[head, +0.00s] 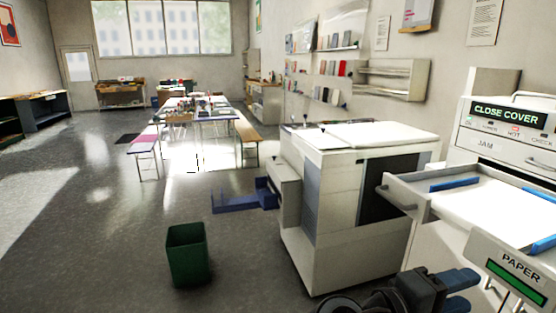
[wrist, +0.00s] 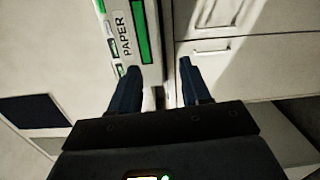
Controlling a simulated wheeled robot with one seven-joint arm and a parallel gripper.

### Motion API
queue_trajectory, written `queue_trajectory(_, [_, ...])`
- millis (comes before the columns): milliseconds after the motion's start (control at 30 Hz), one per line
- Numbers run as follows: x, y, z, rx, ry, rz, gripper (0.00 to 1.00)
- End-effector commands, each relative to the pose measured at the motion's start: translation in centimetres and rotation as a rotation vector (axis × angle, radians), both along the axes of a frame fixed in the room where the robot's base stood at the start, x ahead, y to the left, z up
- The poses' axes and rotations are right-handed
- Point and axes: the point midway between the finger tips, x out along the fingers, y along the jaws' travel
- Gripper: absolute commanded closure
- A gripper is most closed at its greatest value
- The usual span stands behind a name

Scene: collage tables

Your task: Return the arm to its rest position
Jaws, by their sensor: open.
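My gripper (head: 460,285) is at the bottom right of the head view, in front of the machine with the paper tray (head: 410,193). In the wrist view my gripper (wrist: 160,88) has its two dark fingers apart, with nothing between them. The tray's front, labelled PAPER (wrist: 122,35), lies just beyond the left finger. Pale cabinet drawer fronts (wrist: 255,65) lie beyond the right finger. The tray is pulled out, with white paper and blue guides in it. I cannot tell whether a finger touches the tray.
The machine's display (head: 508,115) reads CLOSE COVER. A white copier (head: 345,225) stands left of the tray. A green bin (head: 188,255) and a blue, open-looking frame (head: 235,202) are on the floor. A cluttered table stands farther back. The floor at left is clear.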

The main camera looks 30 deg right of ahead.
Motion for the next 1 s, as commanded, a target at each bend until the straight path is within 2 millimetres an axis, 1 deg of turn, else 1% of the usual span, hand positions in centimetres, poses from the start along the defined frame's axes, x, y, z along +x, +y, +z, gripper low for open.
queue_trajectory(33, [0.0, 0.0, -0.8, 0.014, 0.011, 0.043, 0.53])
queue_trajectory(167, [0.4, 0.0, -3.1, 0.056, 0.029, 0.169, 0.53])
queue_trajectory(267, [0.6, 0.3, -5.4, 0.106, 0.037, 0.291, 0.53])
queue_trajectory(367, [0.6, 1.4, -8.5, 0.182, 0.031, 0.449, 0.53])
queue_trajectory(400, [0.5, 2.0, -9.9, 0.222, 0.02, 0.521, 0.53])
queue_trajectory(467, [0.3, 3.2, -12.0, 0.288, -0.005, 0.627, 0.53])
queue_trajectory(500, [0.0, 4.2, -13.2, 0.333, -0.027, 0.696, 0.53])
queue_trajectory(567, [-0.6, 5.8, -14.9, 0.404, -0.067, 0.791, 0.53])
queue_trajectory(600, [-1.0, 6.9, -15.8, 0.452, -0.102, 0.85, 0.53])
queue_trajectory(667, [-1.9, 8.7, -17.0, 0.529, -0.158, 0.932, 0.53])
queue_trajectory(700, [-2.6, 9.9, -17.6, 0.58, -0.201, 0.981, 0.53])
queue_trajectory(833, [-5.2, 13.9, -18.4, 0.747, -0.364, 1.113, 0.53])
queue_trajectory(933, [-7.5, 16.6, -17.8, 0.872, -0.515, 1.181, 0.53])
queue_trajectory(1000, [-9.2, 18.1, -16.8, 0.953, -0.631, 1.211, 0.53])
